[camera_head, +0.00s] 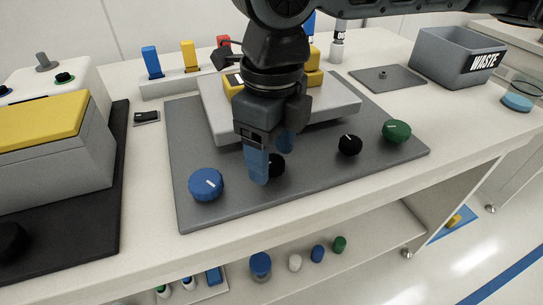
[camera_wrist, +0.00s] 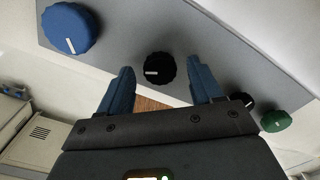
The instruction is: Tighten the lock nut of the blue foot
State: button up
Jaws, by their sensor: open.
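The blue foot (camera_head: 206,184) is a round blue knob with a white line, at the front left of the grey plate. It also shows at the upper left of the wrist view (camera_wrist: 70,28). A black ribbed knob with a white mark, likely its lock nut (camera_wrist: 158,68), sits to its right. In the head view this black knob (camera_head: 277,168) is partly hidden behind my finger. My gripper (camera_head: 272,165) is open and points down at the black knob. In the wrist view its blue fingers (camera_wrist: 160,75) stand on either side of the knob, with gaps visible.
A second black knob (camera_head: 350,145) and a green knob (camera_head: 396,131) sit further right on the grey plate (camera_head: 200,215). A light grey block with yellow parts stands behind my gripper. A waste bin (camera_head: 455,58) is at the back right. The table's front edge is clear.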

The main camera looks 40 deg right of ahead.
jog(key=shift+f, duration=0.55)
jog(key=c, duration=1.1)
